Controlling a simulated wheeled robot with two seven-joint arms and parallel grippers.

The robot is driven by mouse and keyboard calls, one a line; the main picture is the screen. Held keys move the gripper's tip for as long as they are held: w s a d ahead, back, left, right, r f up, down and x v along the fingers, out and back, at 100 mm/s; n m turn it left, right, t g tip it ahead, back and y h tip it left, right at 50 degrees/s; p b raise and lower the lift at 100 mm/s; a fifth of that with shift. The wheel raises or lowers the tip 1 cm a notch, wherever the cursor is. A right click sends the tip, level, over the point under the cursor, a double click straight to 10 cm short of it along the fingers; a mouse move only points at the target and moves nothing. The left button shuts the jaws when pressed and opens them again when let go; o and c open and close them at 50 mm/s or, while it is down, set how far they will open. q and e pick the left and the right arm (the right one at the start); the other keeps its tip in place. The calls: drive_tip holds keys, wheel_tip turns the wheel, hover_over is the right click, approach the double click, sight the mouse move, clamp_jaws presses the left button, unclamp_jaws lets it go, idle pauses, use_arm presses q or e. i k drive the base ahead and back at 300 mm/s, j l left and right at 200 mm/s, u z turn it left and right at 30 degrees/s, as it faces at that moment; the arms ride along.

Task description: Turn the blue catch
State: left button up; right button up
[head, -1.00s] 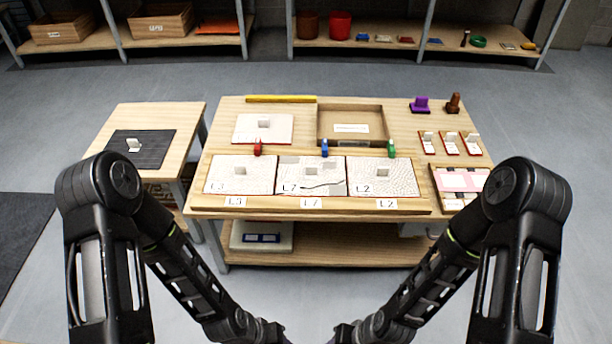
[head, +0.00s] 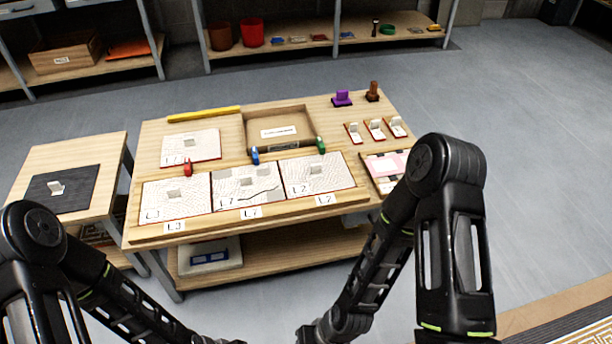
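The blue catch (head: 255,155) stands upright at the back edge of the middle panel (head: 262,186), on the wooden table. A red catch (head: 187,168) stands to its left and a green catch (head: 320,145) to its right, behind the left panel (head: 155,200) and the right panel (head: 325,180). My two arms come in low at the front, well short of the table and apart from the catches. The grippers at their ends are not clearly shown; the arm ends run toward the bottom edge of the picture.
A shallow wooden tray (head: 290,115) lies behind the catches, and a fourth panel (head: 205,144) lies to its left. A yellow bar (head: 204,114) lies at the back edge. A side table (head: 100,160) with a dark mat (head: 80,200) stands at the left. Open floor lies to the right.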

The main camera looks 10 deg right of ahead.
sight(255, 158)
drive_tip(key=i+j, duration=0.45)
drive_tip(key=i, duration=0.15)
drive_tip(key=i+j, duration=0.45)
drive_tip(key=i, duration=0.15)
drive_tip(key=z, duration=1.7)
